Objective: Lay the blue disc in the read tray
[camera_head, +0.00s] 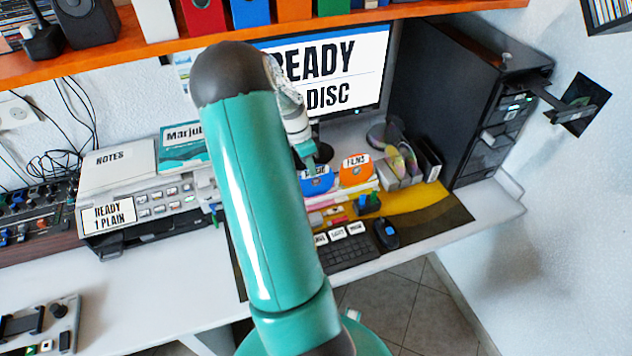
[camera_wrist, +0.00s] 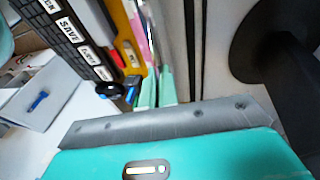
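The blue disc (camera_head: 316,182) stands in a white-labelled sleeve or holder on the desk, left of an orange disc (camera_head: 356,170) labelled FILMS. My gripper (camera_head: 308,160) points down just above the blue disc's upper edge; I cannot tell whether they touch. My arm covers part of the area to the left. In the wrist view, two pale green strips (camera_wrist: 157,92) look like my fingertips, close together, and no blue disc can be made out there. A dark tray (camera_head: 545,92) juts out from the upper front of the black tower at the right; it looks empty.
A monitor (camera_head: 340,65) reading READY and DISC stands behind the discs. A keyboard (camera_head: 348,252) and mouse (camera_head: 386,234) lie in front. Silver discs (camera_head: 403,160) stand in a rack to the right. An orange shelf (camera_head: 150,48) runs above. A printer (camera_head: 150,205) stands left.

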